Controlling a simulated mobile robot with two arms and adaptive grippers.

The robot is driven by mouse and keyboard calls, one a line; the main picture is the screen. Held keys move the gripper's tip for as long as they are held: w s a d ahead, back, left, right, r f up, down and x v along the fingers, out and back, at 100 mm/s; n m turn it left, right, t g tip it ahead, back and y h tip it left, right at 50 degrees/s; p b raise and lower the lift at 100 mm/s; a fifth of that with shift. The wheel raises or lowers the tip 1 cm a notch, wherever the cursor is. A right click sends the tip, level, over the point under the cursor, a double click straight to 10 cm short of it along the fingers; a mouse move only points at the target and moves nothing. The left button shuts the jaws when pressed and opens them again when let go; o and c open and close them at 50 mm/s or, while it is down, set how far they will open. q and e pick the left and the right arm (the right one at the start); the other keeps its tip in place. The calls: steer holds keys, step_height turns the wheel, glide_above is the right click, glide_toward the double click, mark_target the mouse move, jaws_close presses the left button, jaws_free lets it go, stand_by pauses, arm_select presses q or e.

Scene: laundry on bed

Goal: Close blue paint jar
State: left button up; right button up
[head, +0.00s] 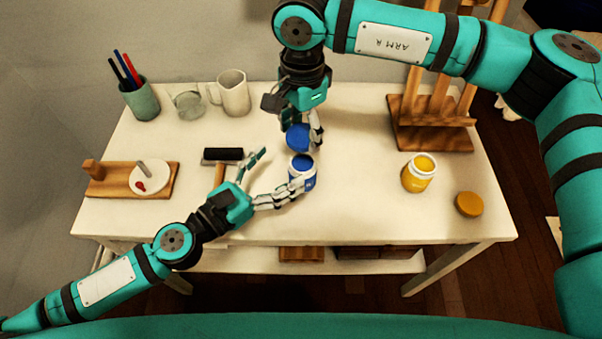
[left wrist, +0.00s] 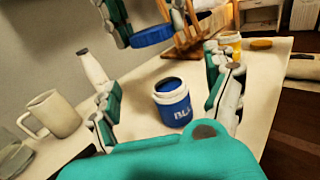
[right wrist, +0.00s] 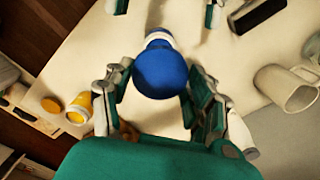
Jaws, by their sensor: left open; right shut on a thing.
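The blue paint jar (head: 302,172) stands upright and uncapped on the white table, its blue paint showing at the mouth. In the left wrist view the jar (left wrist: 173,104) sits between the spread fingers of my left gripper (left wrist: 168,108), which is open around it. My left gripper (head: 278,178) comes in low from the left in the head view. My right gripper (head: 300,128) is shut on the blue lid (head: 298,138) and holds it just above and behind the jar. The lid (right wrist: 161,72) hides most of the jar in the right wrist view.
A yellow paint jar (head: 419,172) stands open at the right, its lid (head: 469,204) beside it. A wooden easel (head: 430,130) is behind. At the left are a pencil cup (head: 141,100), glass (head: 187,105), white mug (head: 234,93), black roller (head: 223,154) and wooden board (head: 108,182).

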arm_select(q)
step_height(320, 180, down, 8)
steer(key=shift+w+d+r, duration=0.1)
steer(key=shift+w+r, duration=0.05)
steer(key=shift+x, duration=3.55)
jaws_close()
arm_select(e)
glide_above(302, 164)
steer(key=shift+f, duration=2.45)
steer(key=shift+s+f, duration=0.1)
steer(key=shift+f, duration=0.8)
steer(key=shift+f, duration=0.6)
